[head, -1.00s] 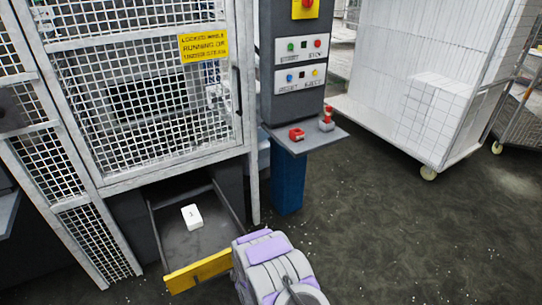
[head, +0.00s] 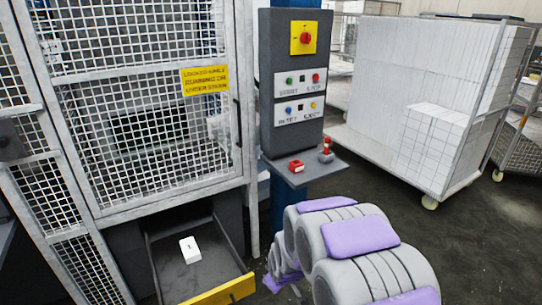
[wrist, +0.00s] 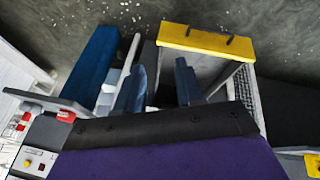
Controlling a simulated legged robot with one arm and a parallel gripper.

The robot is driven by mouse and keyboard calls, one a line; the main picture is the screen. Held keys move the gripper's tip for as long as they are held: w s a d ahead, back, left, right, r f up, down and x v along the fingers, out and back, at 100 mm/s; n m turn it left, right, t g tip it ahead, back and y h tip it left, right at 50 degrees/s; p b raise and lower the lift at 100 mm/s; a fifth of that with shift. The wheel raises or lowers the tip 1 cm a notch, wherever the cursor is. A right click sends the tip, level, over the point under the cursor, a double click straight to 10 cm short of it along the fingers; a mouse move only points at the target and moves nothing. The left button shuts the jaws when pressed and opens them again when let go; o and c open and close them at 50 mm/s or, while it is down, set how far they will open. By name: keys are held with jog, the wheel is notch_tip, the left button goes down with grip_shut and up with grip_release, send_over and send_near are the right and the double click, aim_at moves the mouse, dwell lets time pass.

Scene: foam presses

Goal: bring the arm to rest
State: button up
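My arm, grey with lavender pads, fills the lower right of the head view, in front of the control post. My gripper (wrist: 160,84) shows in the wrist view as two dark blue fingers set apart, with nothing seen between them. Its fingertips point toward the floor beside the pulled-out drawer (head: 229,290), whose yellow front edge also shows in the wrist view (wrist: 207,41). In the head view the gripper end is mostly hidden behind the arm links.
A white block (head: 190,250) lies in the drawer under the mesh cage (head: 140,110). A control post (head: 290,65) carries a shelf with a red-and-white box (head: 296,166) and a red-topped item (head: 326,152).

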jog(key=s+d+r+m+g, duration=0.2)
jog(key=s+d+r+m, duration=0.1)
jog(key=s, duration=0.9)
jog(key=s+d+r+m+g, duration=0.2)
jog(key=s+d+r, duration=0.3)
jog(key=s+r, duration=0.3)
jog(key=s+d+r+m+g+h, duration=0.1)
jog(key=s+d+r+m, duration=0.3)
jog(key=s, duration=1.2)
notch_tip(320, 180, up, 2)
jog(key=shift+s+d+r+g, duration=0.15)
jog(key=shift+s+g, duration=0.1)
jog(key=shift+g, duration=0.55)
